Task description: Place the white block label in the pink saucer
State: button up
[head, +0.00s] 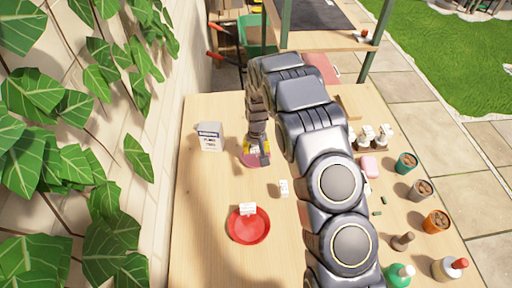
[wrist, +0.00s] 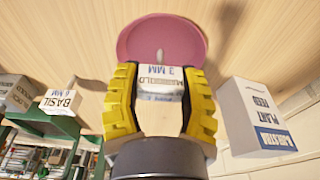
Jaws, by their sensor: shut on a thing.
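The white block label (wrist: 158,82), with dark lettering ending in "3 MM", is between the yellow fingertips of my gripper (wrist: 160,97), which is shut on it. The pink saucer (wrist: 160,27) lies just beyond the block in the wrist view, with a small pale mark in it. In the head view my gripper (head: 258,150) is over the pink saucer (head: 246,161) and hides part of it. The block also shows there (head: 255,149). I cannot tell whether the block touches the saucer.
A red saucer (head: 235,236) holds another white block (head: 247,208); a further block (head: 284,188) stands on the table. A plant feed box (head: 209,138) stands left of the pink saucer. Pots, bottles and a pink item (head: 369,166) line the right side. The front left is clear.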

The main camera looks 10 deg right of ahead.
jog(key=o, duration=0.8)
jog(key=shift+f, duration=0.1)
jog(key=shift+o, duration=0.2)
jog(key=s+d+r, duration=0.1)
jog(key=s+r, duration=0.3)
jog(key=r, duration=0.6)
jog(key=s+d+r, duration=0.1)
jog(key=s+r, duration=0.4)
jog(key=r, duration=0.4)
jog(key=s+d+r+g, duration=0.1)
jog(key=s+r, duration=0.2)
jog(key=s, duration=0.6)
jog(key=s+r+g, duration=0.1)
jog(key=s+r, duration=0.2)
jog(key=s, duration=0.7)
jog(key=s+d+r+g, duration=0.1)
jog(key=s+r, duration=0.2)
jog(key=s, duration=0.6)
jog(key=shift+s+d, duration=0.15)
jog(key=shift+d, duration=0.2)
